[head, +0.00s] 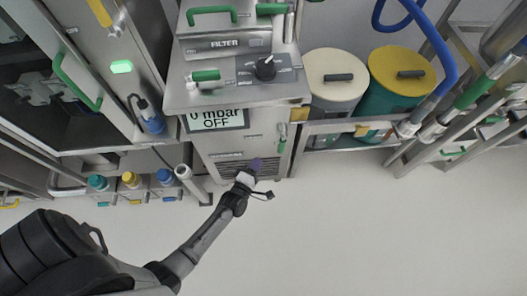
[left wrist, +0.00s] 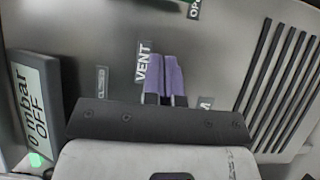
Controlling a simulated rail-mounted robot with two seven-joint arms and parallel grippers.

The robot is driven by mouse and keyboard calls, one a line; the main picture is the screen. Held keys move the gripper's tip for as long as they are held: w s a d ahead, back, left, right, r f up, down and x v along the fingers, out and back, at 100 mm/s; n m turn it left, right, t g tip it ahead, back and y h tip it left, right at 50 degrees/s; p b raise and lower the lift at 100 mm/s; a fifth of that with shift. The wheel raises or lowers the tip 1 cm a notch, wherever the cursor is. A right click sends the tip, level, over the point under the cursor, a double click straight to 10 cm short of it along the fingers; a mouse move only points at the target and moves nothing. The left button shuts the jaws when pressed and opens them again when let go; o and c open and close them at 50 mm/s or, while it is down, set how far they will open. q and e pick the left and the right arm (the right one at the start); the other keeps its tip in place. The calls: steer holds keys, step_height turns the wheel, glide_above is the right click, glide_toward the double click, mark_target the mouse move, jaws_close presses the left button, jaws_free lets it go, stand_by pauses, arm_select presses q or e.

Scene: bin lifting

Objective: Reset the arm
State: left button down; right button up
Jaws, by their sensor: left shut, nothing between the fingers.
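My left gripper (head: 254,165) has purple fingertips and is shut and empty. In the head view its arm comes in from the lower left, and the fingertips show in front of the lower front panel of the grey filter machine (head: 228,148). In the left wrist view the gripper (left wrist: 173,75) points at a grey panel with a VENT label right beside the fingertips. I cannot tell whether the fingertips touch the panel. My right gripper is not in view.
The display (head: 216,119) reads 0 mbar OFF. A black knob (head: 266,68) and green handles sit above it. A white-lidded bin (head: 334,92) and a yellow-lidded green bin (head: 398,85) stand at right. Colour-capped bottles (head: 131,180) stand at left. The floor (head: 370,230) is clear.

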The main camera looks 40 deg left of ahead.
arm_select(q)
steer(key=s, duration=0.1)
steer(key=s+d+p, duration=0.1)
steer(key=s, duration=0.1)
steer(key=s+d, duration=0.1)
steer(key=s, duration=0.1)
steer(key=shift+s+r, duration=0.1)
steer(key=shift+s, duration=0.15)
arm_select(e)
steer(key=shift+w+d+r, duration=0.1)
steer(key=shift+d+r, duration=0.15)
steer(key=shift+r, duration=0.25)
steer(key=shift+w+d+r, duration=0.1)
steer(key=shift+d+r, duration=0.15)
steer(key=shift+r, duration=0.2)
arm_select(q)
steer(key=shift+w, duration=0.1)
